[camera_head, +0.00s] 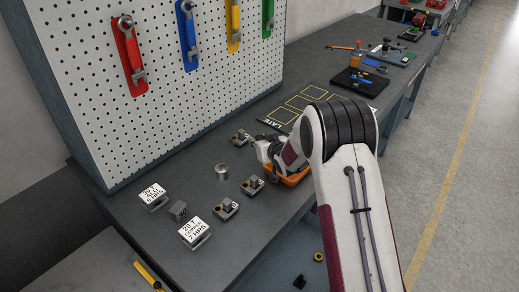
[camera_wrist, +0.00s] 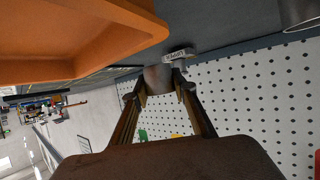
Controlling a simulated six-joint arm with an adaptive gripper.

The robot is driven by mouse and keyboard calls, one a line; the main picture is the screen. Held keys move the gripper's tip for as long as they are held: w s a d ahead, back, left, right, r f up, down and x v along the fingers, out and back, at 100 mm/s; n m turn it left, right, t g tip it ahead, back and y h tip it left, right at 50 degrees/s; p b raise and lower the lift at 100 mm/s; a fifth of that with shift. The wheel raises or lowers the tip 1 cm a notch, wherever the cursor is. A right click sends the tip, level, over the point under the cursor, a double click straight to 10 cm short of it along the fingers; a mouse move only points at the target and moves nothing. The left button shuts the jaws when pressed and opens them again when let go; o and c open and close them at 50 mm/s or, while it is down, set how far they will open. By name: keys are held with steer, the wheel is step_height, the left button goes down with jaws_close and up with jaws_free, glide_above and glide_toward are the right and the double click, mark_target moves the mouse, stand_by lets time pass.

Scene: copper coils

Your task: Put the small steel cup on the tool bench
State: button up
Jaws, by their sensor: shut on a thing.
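My gripper (camera_wrist: 160,90) is shut on a small round grey-brown metal thing (camera_wrist: 158,76), which looks like the small steel cup. Its far side and rim are hidden in the wrist view. In the head view my gripper (camera_head: 262,150) is beside the orange tray (camera_head: 293,180), low over the tool bench (camera_head: 165,238), and its fingertips and the held cup are hard to make out. I cannot tell whether the cup touches the bench. The orange tray's wall (camera_wrist: 70,60) also fills the upper left of the wrist view.
Another steel cylinder (camera_head: 222,170) stands on the bench left of my gripper. Small blocks with tags (camera_head: 252,185) and two white sign cards (camera_head: 195,232) stand around it. A white pegboard (camera_head: 170,85) rises behind. Yellow outlined squares (camera_head: 300,103) lie beyond my gripper.

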steer(key=shift+f, duration=1.85)
steer(key=shift+f, duration=0.2)
steer(key=o, duration=1)
steer(key=shift+r, duration=0.25)
steer(key=shift+v, duration=6)
steer(key=shift+a, duration=0.1)
